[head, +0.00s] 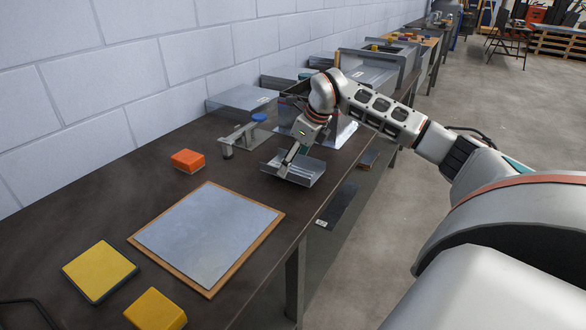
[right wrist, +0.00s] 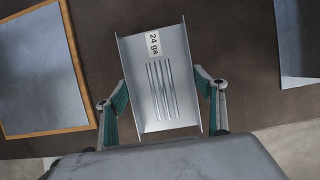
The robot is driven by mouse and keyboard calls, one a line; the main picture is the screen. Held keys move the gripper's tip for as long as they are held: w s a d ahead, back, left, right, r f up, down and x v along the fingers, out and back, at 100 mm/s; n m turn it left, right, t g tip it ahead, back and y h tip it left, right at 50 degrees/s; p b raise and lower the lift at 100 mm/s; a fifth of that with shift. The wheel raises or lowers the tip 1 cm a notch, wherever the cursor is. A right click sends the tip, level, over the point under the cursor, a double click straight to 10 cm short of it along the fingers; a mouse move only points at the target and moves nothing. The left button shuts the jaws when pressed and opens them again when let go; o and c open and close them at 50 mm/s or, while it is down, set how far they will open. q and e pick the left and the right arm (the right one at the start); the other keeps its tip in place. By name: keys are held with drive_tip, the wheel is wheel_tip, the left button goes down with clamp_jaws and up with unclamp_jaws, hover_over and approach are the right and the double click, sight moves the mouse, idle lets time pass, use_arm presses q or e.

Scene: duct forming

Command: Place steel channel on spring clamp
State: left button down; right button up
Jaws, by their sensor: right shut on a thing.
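The steel channel (head: 303,173) is a short grey metal U-shape near the table's front edge. In the right wrist view the channel (right wrist: 140,75) shows a "24 ga" label and several lengthwise ridges. My right gripper (head: 290,161) is shut on the channel, with one finger at each outer side. I cannot tell whether the channel touches the table. A grey clamp with a blue knob (head: 243,133), apparently the spring clamp, stands to the left of and behind the channel, apart from it. My left gripper is not in view.
A grey sheet on a wood-edged board (head: 208,232) lies nearer me. An orange block (head: 187,160) and two yellow pieces (head: 100,270) (head: 155,310) are on the table. Metal boxes stand behind my right gripper. A white block wall (head: 110,75) bounds the table's left side.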

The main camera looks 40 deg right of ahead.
wheel_tip(320, 180, down, 2)
drive_tip(key=shift+f, duration=0.2)
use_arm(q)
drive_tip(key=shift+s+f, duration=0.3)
use_arm(e)
drive_tip(key=shift+r, duration=0.15)
drive_tip(key=shift+f, duration=0.2)
drive_tip(key=o, duration=1.2)
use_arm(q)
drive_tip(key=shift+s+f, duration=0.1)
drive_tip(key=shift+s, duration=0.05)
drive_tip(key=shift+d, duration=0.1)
